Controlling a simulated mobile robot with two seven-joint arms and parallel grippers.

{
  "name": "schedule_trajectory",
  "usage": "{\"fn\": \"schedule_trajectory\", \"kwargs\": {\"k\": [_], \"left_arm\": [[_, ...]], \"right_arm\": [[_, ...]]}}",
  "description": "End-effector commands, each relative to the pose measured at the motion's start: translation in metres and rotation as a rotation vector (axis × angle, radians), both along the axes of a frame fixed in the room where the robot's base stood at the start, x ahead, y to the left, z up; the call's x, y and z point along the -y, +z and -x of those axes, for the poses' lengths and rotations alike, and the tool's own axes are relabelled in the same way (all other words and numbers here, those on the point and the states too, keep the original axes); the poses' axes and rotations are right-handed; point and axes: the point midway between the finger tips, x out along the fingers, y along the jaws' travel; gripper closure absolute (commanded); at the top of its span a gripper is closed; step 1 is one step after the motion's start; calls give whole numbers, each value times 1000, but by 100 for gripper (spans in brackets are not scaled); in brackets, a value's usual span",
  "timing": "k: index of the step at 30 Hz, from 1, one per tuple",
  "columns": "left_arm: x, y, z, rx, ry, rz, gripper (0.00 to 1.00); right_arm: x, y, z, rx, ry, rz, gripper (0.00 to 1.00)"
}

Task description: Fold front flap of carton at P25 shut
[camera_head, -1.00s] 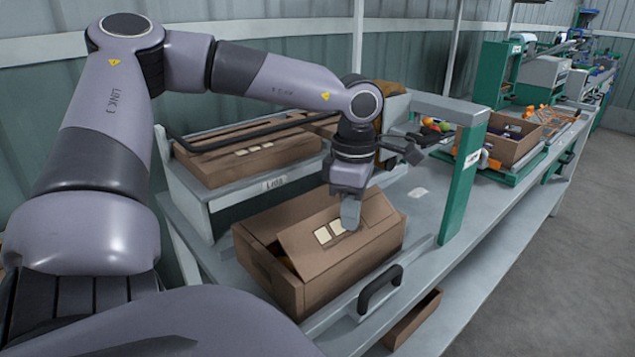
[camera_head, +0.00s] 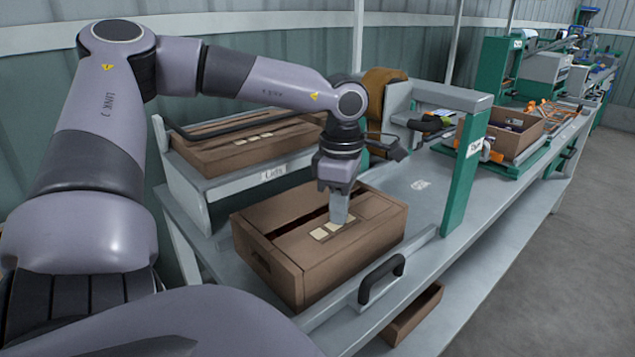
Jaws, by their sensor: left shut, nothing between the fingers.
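The brown carton (camera_head: 345,264) sits on the grey bench, close to the front edge. Its flap (camera_head: 372,210) with pale labels lies nearly flat over the top, and a dark gap shows beside it at the upper left. My left gripper (camera_head: 340,217) is shut and empty, pointing down with its fingertips at the flap near the labels. I cannot tell how hard it presses. The carton's contents are hidden. My right gripper is not in view.
A shelf marked Lids (camera_head: 273,175) with flat brown lids (camera_head: 245,145) stands behind. A green post (camera_head: 466,172) rises right of the carton. A black handle (camera_head: 382,279) is at the front. Another open carton (camera_head: 515,140) stands further right.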

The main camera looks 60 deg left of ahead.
Motion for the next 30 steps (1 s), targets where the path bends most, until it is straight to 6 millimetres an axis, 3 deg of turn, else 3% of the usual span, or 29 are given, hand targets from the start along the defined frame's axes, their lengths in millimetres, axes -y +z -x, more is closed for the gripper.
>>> {"fn": "schedule_trajectory", "kwargs": {"k": [8, 30], "left_arm": [[0, 7, 0, 1, 0, -1, 100], [0, 80, 0, 1, 1, -1, 100]], "right_arm": [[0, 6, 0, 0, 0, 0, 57], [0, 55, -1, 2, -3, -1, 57]]}}
